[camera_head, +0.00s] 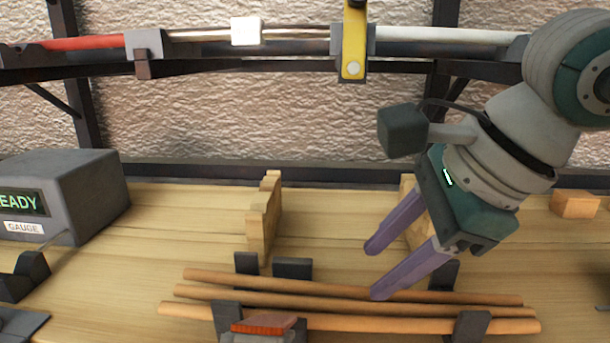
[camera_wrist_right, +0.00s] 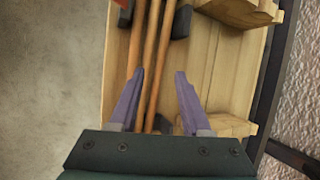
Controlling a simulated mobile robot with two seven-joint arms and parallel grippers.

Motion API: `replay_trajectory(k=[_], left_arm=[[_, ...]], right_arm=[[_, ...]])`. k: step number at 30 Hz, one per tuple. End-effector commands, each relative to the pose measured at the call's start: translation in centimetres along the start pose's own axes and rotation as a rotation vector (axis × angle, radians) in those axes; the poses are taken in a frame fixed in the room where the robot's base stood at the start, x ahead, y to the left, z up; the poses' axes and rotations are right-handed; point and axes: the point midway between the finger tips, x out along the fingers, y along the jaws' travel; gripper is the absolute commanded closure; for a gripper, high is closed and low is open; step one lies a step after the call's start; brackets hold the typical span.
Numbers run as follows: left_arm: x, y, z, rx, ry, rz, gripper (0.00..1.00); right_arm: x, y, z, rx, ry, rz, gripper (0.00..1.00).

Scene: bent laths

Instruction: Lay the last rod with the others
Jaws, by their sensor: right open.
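Three thin light-brown wooden rods lie side by side in the head view: a back rod (camera_head: 270,281), a middle rod (camera_head: 235,296) and a front rod (camera_head: 350,323). They rest among dark upright holders (camera_head: 292,268) on the bench. My right gripper (camera_head: 375,270) has purple fingers spread apart, with nothing held, above the right half of the rods. In the right wrist view, the rods (camera_wrist_right: 151,50) run lengthwise beneath the open fingers (camera_wrist_right: 160,72), and the left finger overlaps the leftmost rod. The exact height above them is unclear. My left gripper is out of view.
The wooden bench (camera_head: 165,225) carries a grey gauge box (camera_head: 75,185) at left and notched wooden blocks (camera_head: 264,215) behind the rods. A red-topped object (camera_head: 263,326) stands at the front. A rail (camera_head: 415,47) with a yellow clamp (camera_head: 353,45) crosses above.

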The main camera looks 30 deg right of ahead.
Motion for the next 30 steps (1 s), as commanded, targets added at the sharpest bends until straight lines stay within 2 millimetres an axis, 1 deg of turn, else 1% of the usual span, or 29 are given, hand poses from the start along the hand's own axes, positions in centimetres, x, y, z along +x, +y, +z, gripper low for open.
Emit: replay_trajectory(k=[1,3,9,10,12,18,30], left_arm=[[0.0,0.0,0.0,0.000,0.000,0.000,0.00],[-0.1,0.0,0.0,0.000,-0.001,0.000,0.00],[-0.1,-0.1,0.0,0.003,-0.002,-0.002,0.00],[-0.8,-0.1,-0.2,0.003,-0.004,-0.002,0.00],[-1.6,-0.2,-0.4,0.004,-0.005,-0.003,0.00],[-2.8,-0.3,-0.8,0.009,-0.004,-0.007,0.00],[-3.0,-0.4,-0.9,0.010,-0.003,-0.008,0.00]], right_arm=[[-1.4,-0.1,-0.1,-0.008,0.005,-0.006,0.52],[-3.3,-0.1,-0.2,-0.009,0.005,-0.007,0.52],[-8.2,0.0,-0.2,-0.011,0.008,-0.005,0.52],[-8.8,0.0,-0.1,-0.005,0.009,0.000,0.52],[-9.5,0.0,-0.1,0.001,0.009,0.001,0.52],[-10.7,0.1,-0.1,-0.002,0.006,0.001,0.52],[-10.9,0.1,0.0,-0.005,0.001,0.000,0.52]])
